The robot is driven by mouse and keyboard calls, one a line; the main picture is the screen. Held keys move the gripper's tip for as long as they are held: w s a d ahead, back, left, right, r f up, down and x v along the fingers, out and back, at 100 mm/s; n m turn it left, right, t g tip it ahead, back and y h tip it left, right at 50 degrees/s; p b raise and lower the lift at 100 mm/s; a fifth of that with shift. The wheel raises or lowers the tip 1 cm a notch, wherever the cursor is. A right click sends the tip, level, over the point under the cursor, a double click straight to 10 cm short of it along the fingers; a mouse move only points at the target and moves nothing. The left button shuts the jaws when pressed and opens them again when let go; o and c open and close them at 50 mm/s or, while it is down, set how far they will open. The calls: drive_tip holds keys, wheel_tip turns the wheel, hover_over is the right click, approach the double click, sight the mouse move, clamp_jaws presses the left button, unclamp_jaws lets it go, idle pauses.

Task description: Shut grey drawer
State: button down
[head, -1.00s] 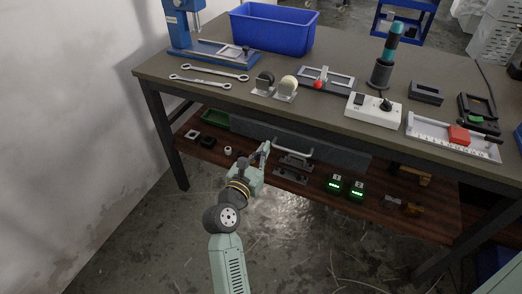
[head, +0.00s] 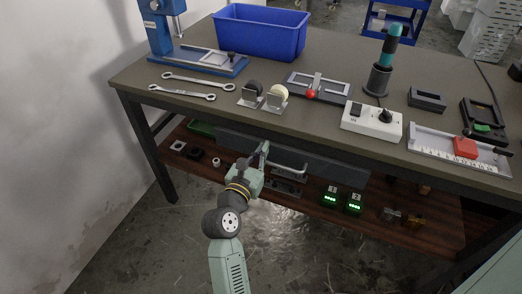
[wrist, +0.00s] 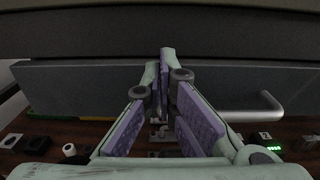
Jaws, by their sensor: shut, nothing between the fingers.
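The grey drawer (head: 325,160) sits under the tabletop, and its long front also fills much of the wrist view (wrist: 75,88). Its pale bar handle (wrist: 255,112) is right of my fingers in the wrist view, and it also shows in the head view (head: 291,168). My gripper (head: 264,149) is shut and empty, with its fingers pointing at the drawer front left of the handle. In the wrist view the fingertips (wrist: 166,60) overlap the front's upper edge. I cannot tell whether they touch it, or how far the drawer stands out.
The workbench top (head: 215,120) overhangs the drawer and carries tools, a blue bin (head: 262,32) and a white power strip (head: 371,121). The wooden lower shelf (head: 300,208) holds small parts and green-lit boxes (head: 329,199). A bench leg (head: 147,150) stands left; floor in front is clear.

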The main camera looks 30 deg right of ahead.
drive_tip(key=shift+w+d+r+p, duration=0.2)
drive_tip(key=shift+w+d+p, duration=0.2)
drive_tip(key=shift+p, duration=0.35)
drive_tip(key=shift+w+d, duration=0.25)
drive_tip(key=shift+p, duration=0.3)
